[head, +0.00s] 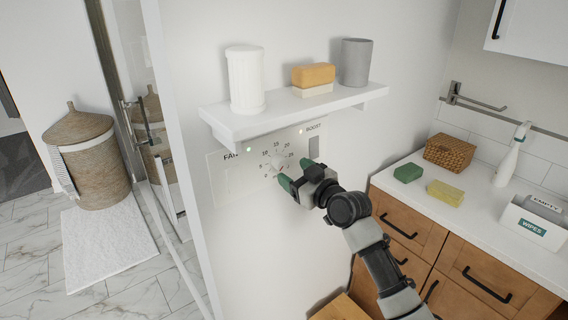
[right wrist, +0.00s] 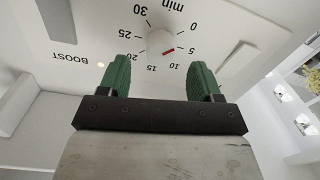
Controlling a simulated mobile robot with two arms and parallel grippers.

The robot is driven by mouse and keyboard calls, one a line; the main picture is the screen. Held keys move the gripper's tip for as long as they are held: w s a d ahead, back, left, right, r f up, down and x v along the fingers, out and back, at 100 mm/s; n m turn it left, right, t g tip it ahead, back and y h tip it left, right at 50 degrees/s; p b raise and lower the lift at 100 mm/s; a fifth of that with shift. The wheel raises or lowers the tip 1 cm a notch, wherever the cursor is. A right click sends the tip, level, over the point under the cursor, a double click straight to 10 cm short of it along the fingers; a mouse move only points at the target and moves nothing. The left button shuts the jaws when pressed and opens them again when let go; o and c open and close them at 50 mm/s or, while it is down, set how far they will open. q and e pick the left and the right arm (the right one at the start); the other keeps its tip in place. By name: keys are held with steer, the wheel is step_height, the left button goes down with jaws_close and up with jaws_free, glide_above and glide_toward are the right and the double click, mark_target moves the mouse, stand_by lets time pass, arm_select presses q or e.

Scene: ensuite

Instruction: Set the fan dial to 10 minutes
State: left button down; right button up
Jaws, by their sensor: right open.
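The fan dial (head: 278,162) is a round white knob on a pale wall panel (head: 229,178) under the shelf, with minute numbers around it. In the right wrist view, which shows the panel upside down, the dial (right wrist: 159,41) has a red mark pointing at about 5. My right gripper (head: 297,173) is in front of the panel, just right of and below the dial. Its green fingers are open and empty. In the right wrist view the gripper (right wrist: 160,76) has the dial ahead of the gap between its fingertips, apart from both. My left gripper is not in view.
A counter (head: 478,207) with drawers stands at right. A glass shower door (head: 135,90) is at left.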

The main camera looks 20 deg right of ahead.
mark_target(284, 166)
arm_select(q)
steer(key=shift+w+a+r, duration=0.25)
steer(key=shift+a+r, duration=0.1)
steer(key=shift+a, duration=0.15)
arm_select(e)
steer(key=shift+x, duration=2.15)
steer(key=c, duration=0.9)
